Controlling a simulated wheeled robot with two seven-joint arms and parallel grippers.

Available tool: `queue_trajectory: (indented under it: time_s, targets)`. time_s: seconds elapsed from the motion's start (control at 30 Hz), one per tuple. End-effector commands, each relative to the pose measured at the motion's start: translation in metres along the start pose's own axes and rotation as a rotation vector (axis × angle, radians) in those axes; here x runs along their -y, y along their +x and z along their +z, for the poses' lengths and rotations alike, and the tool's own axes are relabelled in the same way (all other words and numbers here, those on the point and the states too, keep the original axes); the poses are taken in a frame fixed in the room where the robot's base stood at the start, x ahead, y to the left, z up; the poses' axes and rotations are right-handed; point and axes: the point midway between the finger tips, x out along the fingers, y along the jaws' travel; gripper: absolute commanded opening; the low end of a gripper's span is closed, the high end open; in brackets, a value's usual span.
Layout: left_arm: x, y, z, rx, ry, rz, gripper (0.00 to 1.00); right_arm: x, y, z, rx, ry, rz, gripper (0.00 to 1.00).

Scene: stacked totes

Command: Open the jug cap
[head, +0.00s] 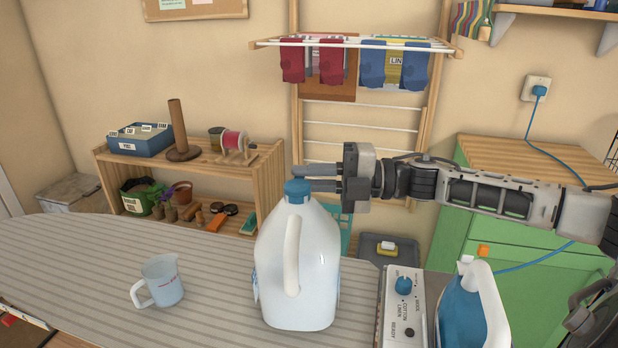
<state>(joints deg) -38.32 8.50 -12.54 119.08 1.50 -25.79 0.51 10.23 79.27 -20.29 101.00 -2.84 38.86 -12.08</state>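A white, translucent jug (316,262) with a handle facing me stands upright on the striped ironing board (215,262). Its blue cap (297,191) is on the neck. My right gripper (303,178) reaches in from the right at cap height. Its two fingers are apart with a visible gap. The upper fingertip shows just above and behind the cap, and the lower one ends at the cap's right edge. I cannot tell whether either touches the cap. My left gripper is not in view.
A measuring cup (162,281) stands left of the jug. An iron (466,309) and its control panel (402,306) are close on the right. A drying rack (372,118) hangs behind and a wooden shelf (272,180) stands back left. The board's left part is mostly clear.

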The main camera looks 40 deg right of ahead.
Motion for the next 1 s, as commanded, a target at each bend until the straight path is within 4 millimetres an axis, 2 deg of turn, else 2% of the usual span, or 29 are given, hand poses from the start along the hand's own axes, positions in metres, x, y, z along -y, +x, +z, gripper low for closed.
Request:
queue_trajectory:
  time_s: [0.23, 0.27, 0.3, 0.67, 1.0]
  targets:
    - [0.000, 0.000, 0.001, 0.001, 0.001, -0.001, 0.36, 0.000, 0.001, 0.000, -0.001, 0.000, 0.000, 0.14]
    - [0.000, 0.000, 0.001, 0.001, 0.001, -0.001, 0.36, 0.000, 0.001, 0.000, -0.001, 0.000, 0.000, 0.11]
    - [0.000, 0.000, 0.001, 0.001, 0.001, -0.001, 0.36, 0.001, 0.001, 0.000, -0.001, 0.000, 0.000, 0.00]
    - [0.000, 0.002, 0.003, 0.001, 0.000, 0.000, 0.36, 0.000, 0.000, 0.000, -0.001, -0.018, -0.001, 0.00]
    - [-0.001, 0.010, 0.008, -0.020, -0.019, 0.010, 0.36, -0.006, 0.001, -0.002, -0.003, -0.196, -0.010, 0.00]
